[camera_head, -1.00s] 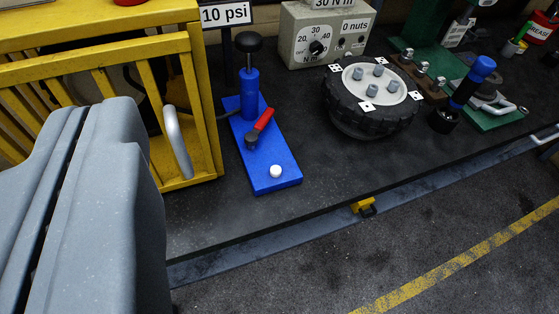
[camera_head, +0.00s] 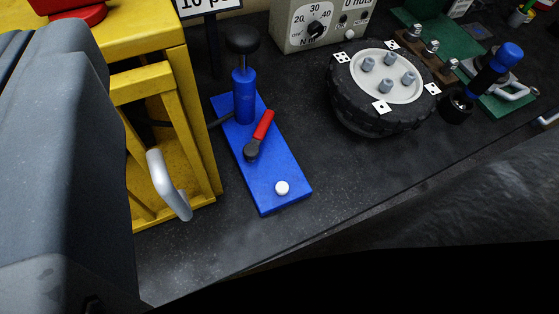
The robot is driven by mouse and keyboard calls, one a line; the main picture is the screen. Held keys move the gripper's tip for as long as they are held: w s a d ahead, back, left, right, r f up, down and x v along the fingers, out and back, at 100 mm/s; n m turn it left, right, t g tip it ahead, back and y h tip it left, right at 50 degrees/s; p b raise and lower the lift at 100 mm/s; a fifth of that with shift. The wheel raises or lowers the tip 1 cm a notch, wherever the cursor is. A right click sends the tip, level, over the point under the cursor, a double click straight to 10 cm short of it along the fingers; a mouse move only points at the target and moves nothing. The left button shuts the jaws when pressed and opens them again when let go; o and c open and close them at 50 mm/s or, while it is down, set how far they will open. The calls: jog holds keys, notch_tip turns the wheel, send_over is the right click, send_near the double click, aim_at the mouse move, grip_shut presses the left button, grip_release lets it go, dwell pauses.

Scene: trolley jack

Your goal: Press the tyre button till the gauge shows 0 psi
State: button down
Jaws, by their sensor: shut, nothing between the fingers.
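A blue pump base (camera_head: 292,204) lies on the dark bench top, with a white round button (camera_head: 282,188) near its front end. The base also carries a red-handled lever (camera_head: 263,125) and a blue cylinder with a black knob (camera_head: 243,40). Behind it, the gauge sign (camera_head: 208,4) is cut by the top edge; its visible part reads 10 psi. My gripper (camera_head: 25,45) is the large grey shape at the left, shut and empty. It is left of the button and apart from it in the picture; its height above the bench is hard to tell.
A yellow barred cage (camera_head: 165,60) with a grey handle (camera_head: 168,185) stands between my gripper and the pump. A black tyre (camera_head: 365,120) and a torque box (camera_head: 290,25) are to the right. The bench is bare right of the button. A dark shape hides the bottom right.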

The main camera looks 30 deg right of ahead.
jog(key=shift+a, duration=0.2)
jog(key=m+g+p, duration=1)
jog(key=m+g, duration=0.5)
jog(key=m, duration=0.3)
send_over(282, 187)
notch_tip(282, 187, down, 28)
jog(key=shift+f+n, duration=0.15)
jog(key=shift+n, duration=0.15)
notch_tip(282, 187, down, 14)
jog(key=shift+r, duration=0.1)
